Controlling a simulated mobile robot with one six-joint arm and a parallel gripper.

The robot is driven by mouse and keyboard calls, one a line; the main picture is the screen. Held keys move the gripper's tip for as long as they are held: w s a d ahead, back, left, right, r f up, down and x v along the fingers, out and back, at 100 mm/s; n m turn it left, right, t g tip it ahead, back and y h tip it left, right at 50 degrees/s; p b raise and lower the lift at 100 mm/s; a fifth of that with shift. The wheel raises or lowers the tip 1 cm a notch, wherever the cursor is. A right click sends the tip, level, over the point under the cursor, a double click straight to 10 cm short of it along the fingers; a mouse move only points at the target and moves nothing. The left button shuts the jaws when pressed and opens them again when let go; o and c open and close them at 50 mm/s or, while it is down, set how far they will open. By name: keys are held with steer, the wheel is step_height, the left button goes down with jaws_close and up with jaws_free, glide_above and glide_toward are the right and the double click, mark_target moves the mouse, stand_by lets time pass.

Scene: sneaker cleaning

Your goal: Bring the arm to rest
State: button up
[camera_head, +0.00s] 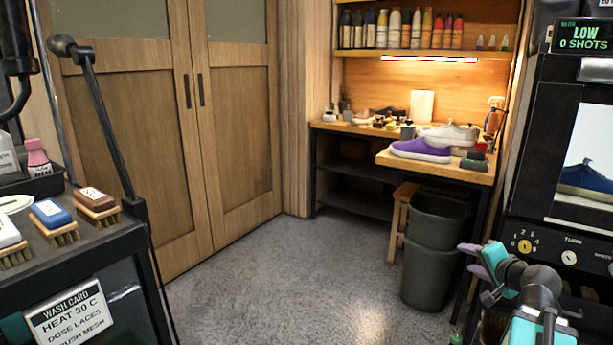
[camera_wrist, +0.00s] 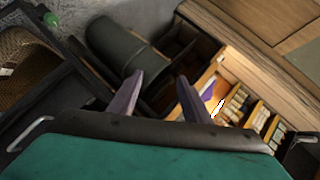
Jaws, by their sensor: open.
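My gripper (camera_head: 468,260) is at the lower right of the head view, in front of the black machine and to the right of the bins. Its two purple fingers are apart with nothing between them. In the wrist view the gripper (camera_wrist: 160,80) also shows open and empty, above a teal body. My arm (camera_head: 540,295) reaches in from the bottom right corner and is partly cut off by the frame edge.
Dark bins (camera_head: 428,275) stand below the workbench (camera_head: 470,172), which carries a purple sneaker (camera_head: 420,150) and a pale one (camera_head: 448,135). A black machine (camera_head: 535,180) is close on the right. A brush stand (camera_head: 85,245) is at left. The middle floor (camera_head: 290,275) is clear.

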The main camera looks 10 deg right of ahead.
steer(key=w+a+f+n+g+y+p, duration=0.1)
steer(key=w+a+f+g+y+p, duration=0.1)
steer(key=a+f+p, duration=0.5)
steer(key=w+a+f+n+g+y+p, duration=0.1)
steer(key=a+f+n+g+y+p, duration=0.2)
steer(key=a, duration=0.8)
steer(key=s+a+f+n+g+p, duration=0.1)
steer(key=s+a+f+g+p, duration=0.15)
steer(key=a+f+p, duration=0.35)
steer(key=s+a+f+g+p, duration=0.1)
steer(key=s+a+f+p, duration=0.25)
steer(key=a, duration=0.45)
steer(key=s+a+f+n+g+p, duration=0.2)
steer(key=s+a+f+g+p, duration=0.15)
steer(key=s, duration=0.55)
steer(key=s+a+f+n+g+p, duration=0.25)
steer(key=s+a+f+p, duration=0.2)
steer(key=s, duration=0.55)
steer(key=s+d+f+n+g+h, duration=0.1)
steer(key=s+d+n+g+h, duration=0.1)
steer(key=s, duration=0.4)
steer(key=s+d+f+n+g+h+p, duration=0.1)
steer(key=s+d+n+g+h, duration=0.1)
steer(key=s, duration=0.5)
steer(key=shift+w, duration=0.1)
